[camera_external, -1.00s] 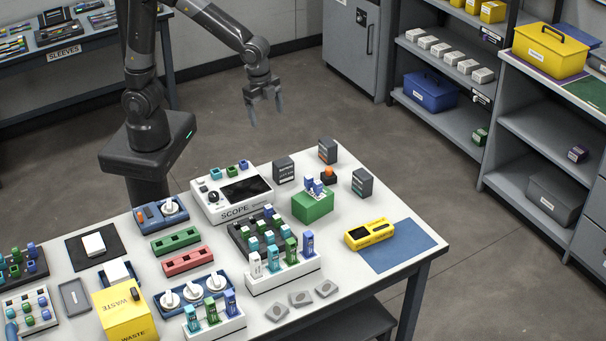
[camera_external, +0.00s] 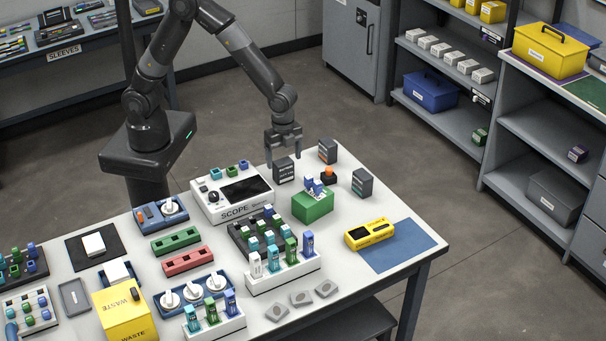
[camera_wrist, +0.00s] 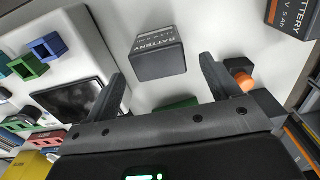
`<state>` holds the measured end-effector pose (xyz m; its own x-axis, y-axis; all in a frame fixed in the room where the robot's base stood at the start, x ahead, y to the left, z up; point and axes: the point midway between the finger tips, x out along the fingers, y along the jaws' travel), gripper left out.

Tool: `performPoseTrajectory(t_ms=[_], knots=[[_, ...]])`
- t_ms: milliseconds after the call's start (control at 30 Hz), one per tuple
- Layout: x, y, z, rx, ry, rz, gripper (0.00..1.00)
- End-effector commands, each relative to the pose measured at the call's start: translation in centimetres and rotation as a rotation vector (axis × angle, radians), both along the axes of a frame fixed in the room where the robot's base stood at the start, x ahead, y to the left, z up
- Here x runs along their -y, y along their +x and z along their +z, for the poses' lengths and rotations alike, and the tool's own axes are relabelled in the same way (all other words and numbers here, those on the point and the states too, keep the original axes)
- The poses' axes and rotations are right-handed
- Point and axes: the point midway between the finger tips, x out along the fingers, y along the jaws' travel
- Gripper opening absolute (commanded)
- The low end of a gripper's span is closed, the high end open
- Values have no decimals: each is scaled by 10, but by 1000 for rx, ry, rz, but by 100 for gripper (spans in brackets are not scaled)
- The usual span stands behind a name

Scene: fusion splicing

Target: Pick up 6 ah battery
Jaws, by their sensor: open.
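Three dark box batteries stand at the back of the white table. One dark grey battery (camera_external: 284,171) is just below my gripper (camera_external: 283,158); in the wrist view this battery (camera_wrist: 158,62) appears between the fingertips, its small capacity print hard to read. A second battery with an orange band (camera_external: 327,151) stands behind right; its label in the wrist view (camera_wrist: 292,18) seems to read 5 Ah. A third battery with a teal band (camera_external: 362,183) stands farther right. My gripper (camera_wrist: 162,72) is open, pointing down, and empty.
The white scope box (camera_external: 232,195) stands left of the near battery. A green block (camera_external: 312,207) and a black base with an orange button (camera_external: 328,174) stand to the right. A yellow device (camera_external: 370,233) and a blue mat (camera_external: 410,247) lie at the right front.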

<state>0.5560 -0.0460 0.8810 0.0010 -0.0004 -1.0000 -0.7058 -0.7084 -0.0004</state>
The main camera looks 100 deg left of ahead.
Motion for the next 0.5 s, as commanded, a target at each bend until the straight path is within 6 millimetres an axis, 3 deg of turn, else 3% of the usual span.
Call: performPoseTrajectory(t_ms=[300,500], knots=[[-4,-4,-44,-3,0,0,82],[-4,-4,-49,-1,1,0,82]])
